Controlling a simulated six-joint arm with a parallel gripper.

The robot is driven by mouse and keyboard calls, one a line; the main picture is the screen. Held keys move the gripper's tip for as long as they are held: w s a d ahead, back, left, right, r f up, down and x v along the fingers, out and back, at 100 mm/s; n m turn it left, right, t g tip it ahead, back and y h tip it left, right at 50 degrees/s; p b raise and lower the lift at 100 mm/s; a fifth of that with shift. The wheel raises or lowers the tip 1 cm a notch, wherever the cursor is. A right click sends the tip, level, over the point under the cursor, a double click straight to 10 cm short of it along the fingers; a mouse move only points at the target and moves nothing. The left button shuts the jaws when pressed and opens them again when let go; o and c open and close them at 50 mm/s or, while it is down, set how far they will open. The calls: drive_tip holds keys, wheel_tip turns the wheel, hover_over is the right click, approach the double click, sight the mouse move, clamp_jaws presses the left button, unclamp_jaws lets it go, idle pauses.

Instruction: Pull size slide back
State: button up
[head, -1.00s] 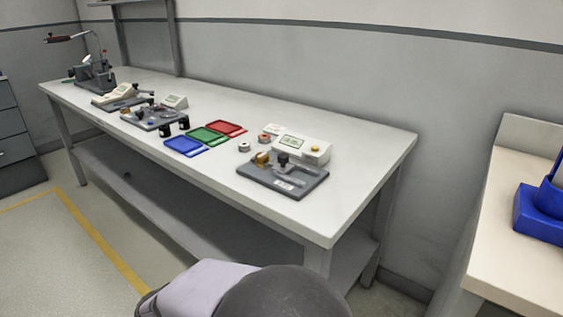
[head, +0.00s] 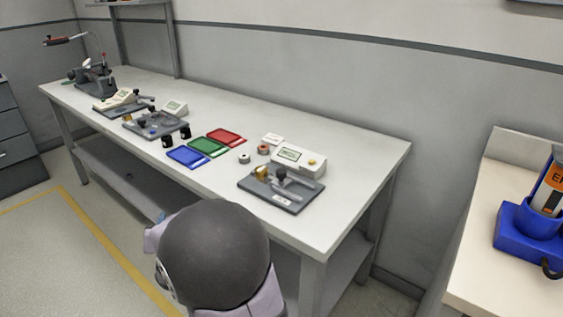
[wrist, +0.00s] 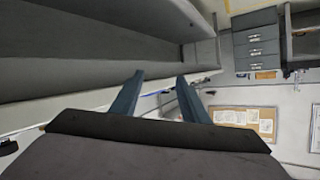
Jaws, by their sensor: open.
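My gripper (wrist: 160,80) is open and empty in the wrist view, its two blue-grey fingers apart with nothing between them. In the head view my arm's rounded dark link is in front of the bench's near edge and the gripper is mostly hidden. No part can be made out for sure as the size slide. The nearest fixture is a dark grey plate (head: 283,201) at the bench's right end, with a black knob (head: 281,174), a brass piece (head: 261,172) and a white display unit (head: 300,160). My gripper is apart from it.
On the white bench (head: 345,170) lie blue (head: 187,157), green (head: 208,147) and red (head: 226,137) trays, two small rings and more fixtures further left. A lower shelf runs underneath. A second table (head: 490,240) with a blue holder (head: 525,235) stands right.

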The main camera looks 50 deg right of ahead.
drive_tip(key=s+d+r+m+h+p, duration=0.1)
drive_tip(key=s+d+r+m+h, duration=0.15)
drive_tip(key=d+r+h, duration=0.35)
drive_tip(key=m+g+h+p, duration=0.3)
drive_tip(key=g+h+p, duration=0.15)
drive_tip(key=g, duration=0.25)
approach(279, 175)
drive_tip(key=x, duration=0.4)
drive_tip(key=shift+d+r+p, duration=0.1)
drive_tip(key=shift+d+p, duration=0.05)
drive_tip(key=shift+p, duration=0.25)
drive_tip(key=shift+x, duration=3.65)
